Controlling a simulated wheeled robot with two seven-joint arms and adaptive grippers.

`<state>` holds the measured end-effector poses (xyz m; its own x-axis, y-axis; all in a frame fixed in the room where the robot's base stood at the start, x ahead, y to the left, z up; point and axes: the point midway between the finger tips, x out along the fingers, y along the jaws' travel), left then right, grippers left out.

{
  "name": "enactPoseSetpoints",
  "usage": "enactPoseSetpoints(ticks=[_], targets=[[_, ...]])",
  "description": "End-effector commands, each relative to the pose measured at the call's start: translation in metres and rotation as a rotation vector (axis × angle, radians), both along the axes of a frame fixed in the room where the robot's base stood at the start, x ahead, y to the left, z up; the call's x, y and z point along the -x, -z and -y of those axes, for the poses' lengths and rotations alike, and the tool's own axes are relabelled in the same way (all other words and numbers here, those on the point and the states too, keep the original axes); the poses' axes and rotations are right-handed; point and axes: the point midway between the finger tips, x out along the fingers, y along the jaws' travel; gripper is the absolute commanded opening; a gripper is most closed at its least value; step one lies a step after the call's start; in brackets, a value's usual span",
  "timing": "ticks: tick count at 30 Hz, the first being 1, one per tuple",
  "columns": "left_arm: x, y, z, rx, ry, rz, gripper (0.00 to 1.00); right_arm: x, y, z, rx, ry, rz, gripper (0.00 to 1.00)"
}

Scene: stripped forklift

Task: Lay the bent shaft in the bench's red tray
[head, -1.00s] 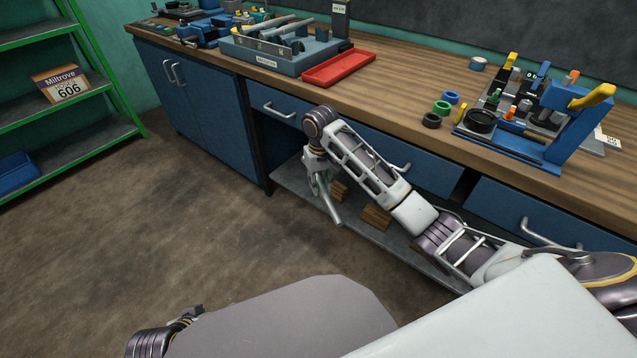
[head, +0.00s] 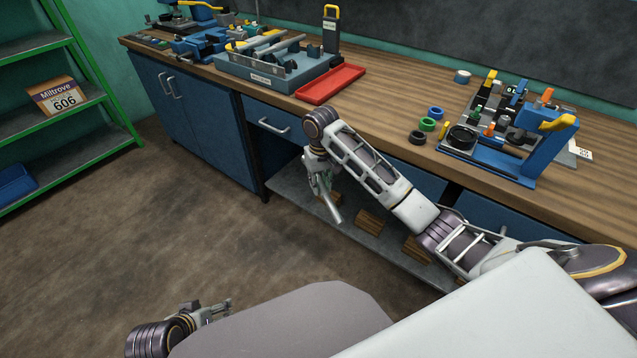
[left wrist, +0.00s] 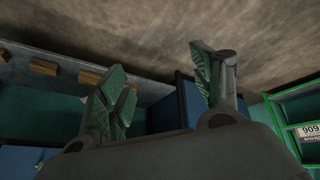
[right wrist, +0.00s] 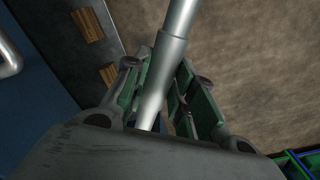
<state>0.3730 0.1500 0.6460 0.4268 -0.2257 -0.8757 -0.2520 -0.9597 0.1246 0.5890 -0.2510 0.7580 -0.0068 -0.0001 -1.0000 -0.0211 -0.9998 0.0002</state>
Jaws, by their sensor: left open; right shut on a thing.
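The red tray (head: 334,88) lies on the bench top near its front edge and looks empty. My right gripper (head: 322,182) is shut on a grey stepped shaft (head: 335,213), in front of the bench and below its top. In the right wrist view the shaft (right wrist: 178,40) runs up between the fingers (right wrist: 167,95); I cannot make out a bend. My left gripper (head: 222,308) is low at the bottom left, open and empty; its spread fingers show in the left wrist view (left wrist: 165,85).
A grey fixture (head: 262,74) with shafts stands left of the tray. A blue-framed fixture (head: 520,130) and several coloured rings (head: 427,124) stand to the right. Bench drawers (head: 270,122) with protruding handles and a low shelf (head: 300,195) are near my right arm. Green shelving (head: 85,148) stands left.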

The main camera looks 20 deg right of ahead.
Motion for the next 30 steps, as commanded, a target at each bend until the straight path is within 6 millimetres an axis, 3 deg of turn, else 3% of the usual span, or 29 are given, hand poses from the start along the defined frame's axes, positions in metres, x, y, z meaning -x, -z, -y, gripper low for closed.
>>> enactPoseSetpoints(ticks=[6,30], targets=[[-0.004,-0.013,0.000,-0.004,-0.001,-0.003,0.66,0.000,-0.019,0.005,-0.001,0.002,0.004,0.00],[-0.012,-0.033,-0.003,-0.023,-0.003,-0.045,0.66,0.005,-0.069,0.020,-0.002,0.007,0.005,0.00]])
